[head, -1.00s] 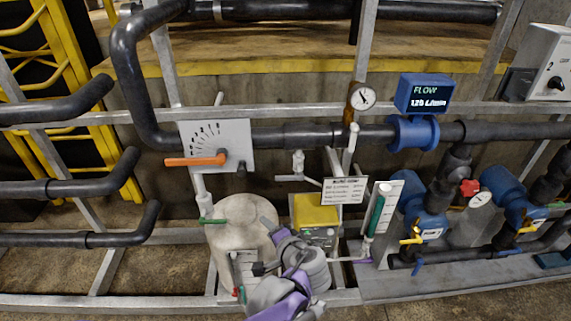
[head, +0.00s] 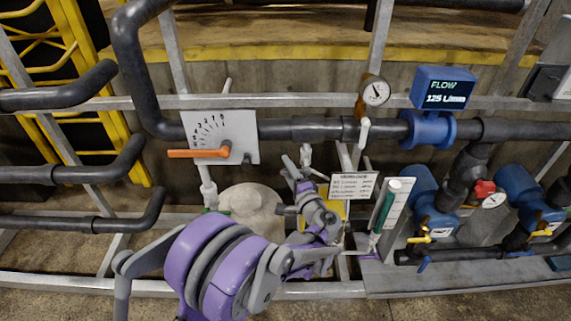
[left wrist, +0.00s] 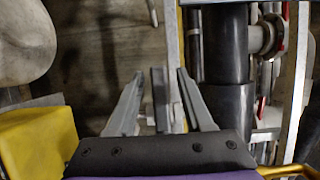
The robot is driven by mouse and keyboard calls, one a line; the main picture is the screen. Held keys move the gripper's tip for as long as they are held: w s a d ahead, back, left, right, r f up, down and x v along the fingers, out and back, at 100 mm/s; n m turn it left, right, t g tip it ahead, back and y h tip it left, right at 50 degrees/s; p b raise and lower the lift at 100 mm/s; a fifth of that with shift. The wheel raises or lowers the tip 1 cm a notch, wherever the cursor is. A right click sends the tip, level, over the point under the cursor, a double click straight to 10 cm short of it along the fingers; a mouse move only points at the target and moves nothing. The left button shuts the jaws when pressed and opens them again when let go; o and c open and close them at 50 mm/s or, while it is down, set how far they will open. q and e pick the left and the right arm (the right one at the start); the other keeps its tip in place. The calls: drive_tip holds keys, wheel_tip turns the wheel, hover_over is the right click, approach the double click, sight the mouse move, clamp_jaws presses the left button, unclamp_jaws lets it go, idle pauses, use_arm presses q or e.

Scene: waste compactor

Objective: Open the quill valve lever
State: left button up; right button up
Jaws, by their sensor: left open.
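A white lever-like handle (head: 364,132) stands upright against the dark main pipe (head: 300,131), just below the round gauge. I cannot tell for sure that it is the quill valve lever. A small white valve fitting (head: 306,155) sits lower left of it. My left gripper (head: 292,185) is raised just left of and below that fitting, over the dosing equipment. In the left wrist view its spread fingers (left wrist: 160,100) show, with a grey upright piece between them that I cannot identify. I see no clear grip on anything. My right gripper is out of view.
An orange lever (head: 198,153) crosses a dial plate at the left. A white tank (head: 250,205) and a label sign (head: 352,186) are close to the gripper. A green flow tube (head: 386,207) and blue pumps (head: 433,215) stand to the right. A metal rail (head: 290,102) crosses above.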

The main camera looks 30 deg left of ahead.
use_arm(q)
drive_tip(key=shift+x, duration=0.95)
drive_tip(key=shift+c, duration=0.3)
clamp_jaws()
idle(0.5)
